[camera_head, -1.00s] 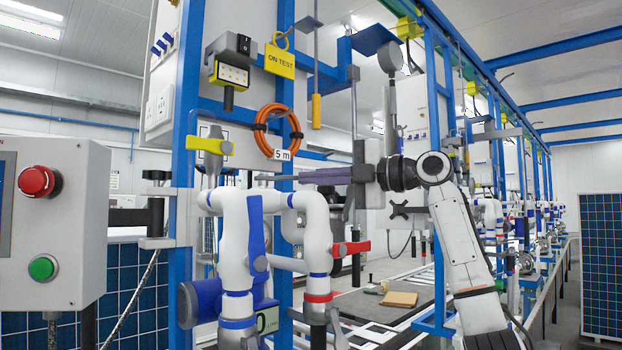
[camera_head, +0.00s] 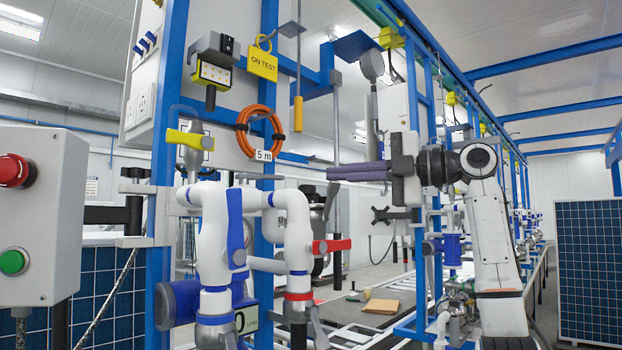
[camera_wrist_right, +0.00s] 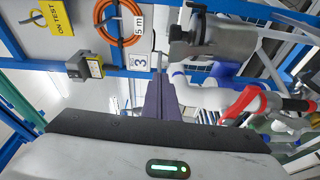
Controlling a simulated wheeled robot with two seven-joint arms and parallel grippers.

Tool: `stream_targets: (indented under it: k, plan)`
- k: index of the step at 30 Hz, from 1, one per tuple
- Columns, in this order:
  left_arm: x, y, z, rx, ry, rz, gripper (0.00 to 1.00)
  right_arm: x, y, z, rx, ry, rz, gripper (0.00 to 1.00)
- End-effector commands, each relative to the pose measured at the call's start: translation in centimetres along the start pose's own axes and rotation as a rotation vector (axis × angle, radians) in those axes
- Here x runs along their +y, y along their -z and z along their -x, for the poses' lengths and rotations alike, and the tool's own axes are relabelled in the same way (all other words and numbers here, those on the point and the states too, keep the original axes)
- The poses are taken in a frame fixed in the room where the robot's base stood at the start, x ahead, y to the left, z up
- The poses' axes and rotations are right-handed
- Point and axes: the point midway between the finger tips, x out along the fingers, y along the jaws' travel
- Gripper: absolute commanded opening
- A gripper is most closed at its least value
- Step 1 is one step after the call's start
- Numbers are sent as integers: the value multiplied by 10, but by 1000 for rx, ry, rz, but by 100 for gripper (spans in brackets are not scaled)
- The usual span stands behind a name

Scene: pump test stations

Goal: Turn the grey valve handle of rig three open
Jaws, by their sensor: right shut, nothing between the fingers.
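My right gripper (camera_head: 332,173) is shut and empty. Its two purple fingers point left, to the right of the white pipework. They also show shut in the right wrist view (camera_wrist_right: 160,98). A plate marked 3 (camera_wrist_right: 140,61) is near the fingertips there. A grey lever (camera_head: 318,328) hangs below the pipe's red ring. A grey, blocky part (camera_wrist_right: 205,42) is close in the right wrist view, right of the fingers and apart from them; I cannot tell whether it is the valve handle. My left gripper is out of view.
The pipework carries a yellow handle (camera_head: 190,139), a blue handle (camera_head: 236,230) and a red handle (camera_head: 332,245). An orange coil (camera_head: 243,130) and an ON TEST tag (camera_head: 263,63) hang above. A control box (camera_head: 55,215) is at the left.

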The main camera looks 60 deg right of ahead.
Motion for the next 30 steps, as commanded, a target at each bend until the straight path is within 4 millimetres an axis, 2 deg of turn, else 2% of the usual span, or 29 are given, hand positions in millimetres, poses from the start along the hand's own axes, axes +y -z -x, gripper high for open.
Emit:
stream_targets:
  k: [5,14,22,30]
  plan:
    - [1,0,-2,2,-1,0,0,4,2,8,-73,-3,-262,0]
    - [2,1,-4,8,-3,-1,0,13,13,21,-210,-100,-931,0]
    - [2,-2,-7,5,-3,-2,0,17,31,25,-263,-261,-1523,0]
    - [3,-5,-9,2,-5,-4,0,15,53,22,-228,-456,-2098,0]
